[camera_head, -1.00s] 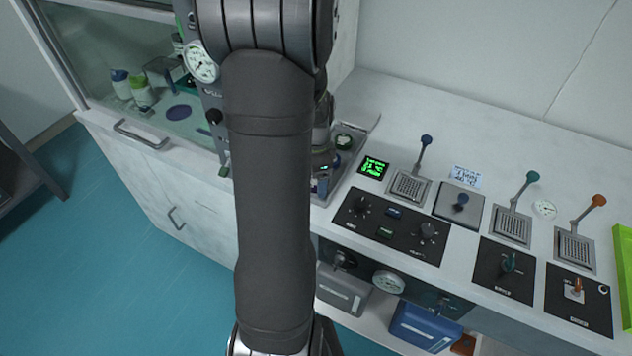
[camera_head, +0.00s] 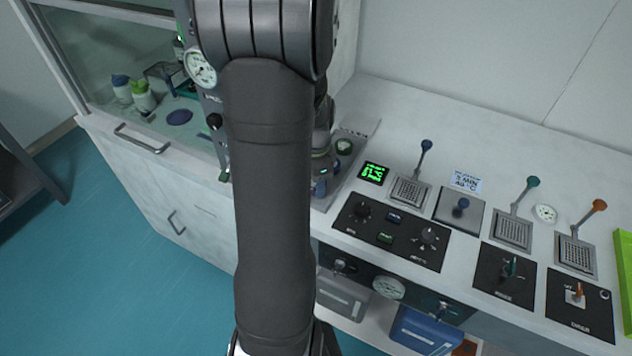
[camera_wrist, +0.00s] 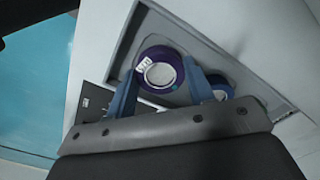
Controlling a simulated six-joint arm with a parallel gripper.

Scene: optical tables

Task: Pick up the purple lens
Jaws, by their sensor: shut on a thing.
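The purple lens (camera_wrist: 160,70), a purple ring with a pale centre and a small white label, is in the wrist view over a grey recessed tray (camera_wrist: 128,43). My gripper (camera_wrist: 160,74) has its two blue fingers on either side of the lens and is shut on it. I cannot tell whether the lens is lifted clear of the tray.
A second round piece (camera_wrist: 220,87) with a dark ring sits close to the right finger. Control panels (camera_head: 390,228) with levers stand to the right, and a glass-fronted cabinet (camera_head: 100,50) to the left.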

